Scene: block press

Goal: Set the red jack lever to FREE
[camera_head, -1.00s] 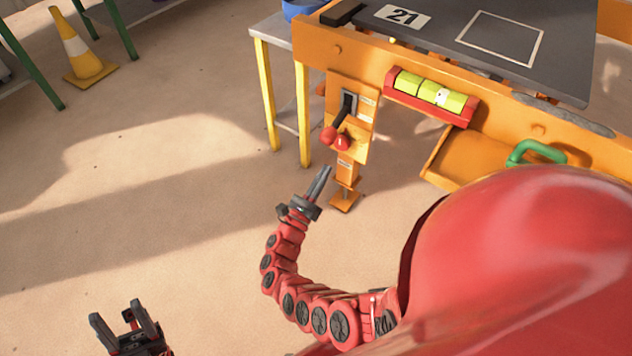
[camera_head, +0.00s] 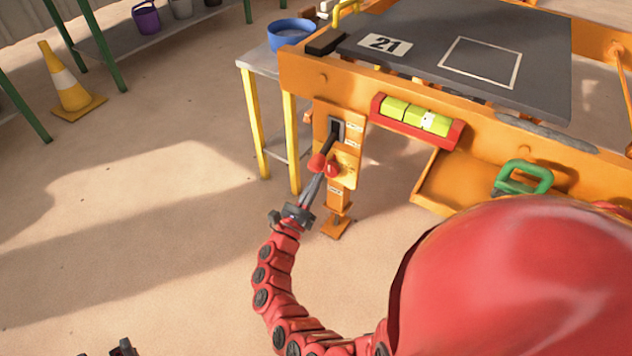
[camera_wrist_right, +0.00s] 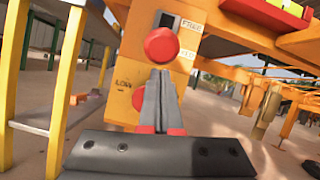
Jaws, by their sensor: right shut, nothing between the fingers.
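The jack lever is a dark arm in a slotted orange plate (camera_head: 345,150) on the press leg, ending in a red ball knob (camera_head: 317,161). In the head view the lever slants down and left. In the right wrist view the red ball (camera_wrist_right: 161,46) stands above my fingertips, with the FREE label (camera_wrist_right: 192,26) to its upper right. A second red knob (camera_head: 333,170) sits just right and below; the fingers partly hide it in the wrist view. My right gripper (camera_head: 318,178) is shut and empty, just below the ball; contact is unclear. My left gripper (camera_head: 104,350) is open, mostly cut off.
The orange press frame (camera_head: 300,77) carries a red-cased yellow level (camera_head: 418,120), a green handle (camera_head: 522,178) and a grey plate marked 21 (camera_head: 400,30). A yellow-legged table (camera_head: 256,125) with a blue bowl (camera_head: 290,32) stands left of the lever.

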